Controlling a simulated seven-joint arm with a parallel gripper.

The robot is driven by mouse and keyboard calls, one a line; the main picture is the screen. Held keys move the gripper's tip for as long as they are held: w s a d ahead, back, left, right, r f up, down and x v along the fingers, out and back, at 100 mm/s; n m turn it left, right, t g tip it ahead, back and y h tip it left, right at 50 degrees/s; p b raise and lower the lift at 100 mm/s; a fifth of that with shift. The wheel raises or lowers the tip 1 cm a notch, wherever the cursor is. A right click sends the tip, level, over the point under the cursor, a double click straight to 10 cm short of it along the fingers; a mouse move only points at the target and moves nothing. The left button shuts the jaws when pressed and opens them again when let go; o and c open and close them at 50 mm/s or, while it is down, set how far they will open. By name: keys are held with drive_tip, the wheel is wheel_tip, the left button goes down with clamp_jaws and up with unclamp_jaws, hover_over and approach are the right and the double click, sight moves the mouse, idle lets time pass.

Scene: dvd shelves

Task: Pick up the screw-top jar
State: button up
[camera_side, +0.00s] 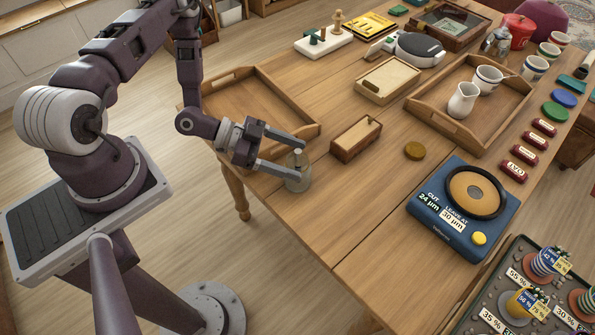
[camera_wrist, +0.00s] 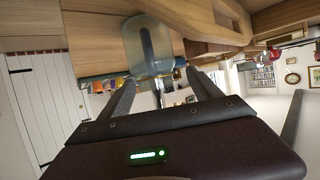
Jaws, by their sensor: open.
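A small translucent grey jar (camera_side: 298,182) stands upright near the table's left edge in the side view. In the wrist view the jar (camera_wrist: 152,48) shows as a pale see-through body with a dark vertical strip, just past the fingertips. My gripper (camera_side: 297,160) is low and roughly level, with its two fingers spread at the jar. The gripper also shows in the wrist view (camera_wrist: 163,84), with a clear gap between the fingers. I cannot tell whether either finger touches the jar. Part of the jar is hidden by a finger in the side view.
A wooden tray (camera_side: 313,129) lies behind the gripper, and a small wooden box (camera_side: 343,150) stands right of the jar. The tabletop in front of the box is clear.

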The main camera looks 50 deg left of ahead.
sight(301, 161)
drive_tip(key=x, duration=0.4)
drive_tip(key=shift+d, duration=0.45)
drive_tip(key=c, duration=1.6)
drive_tip(key=shift+r, duration=0.15)
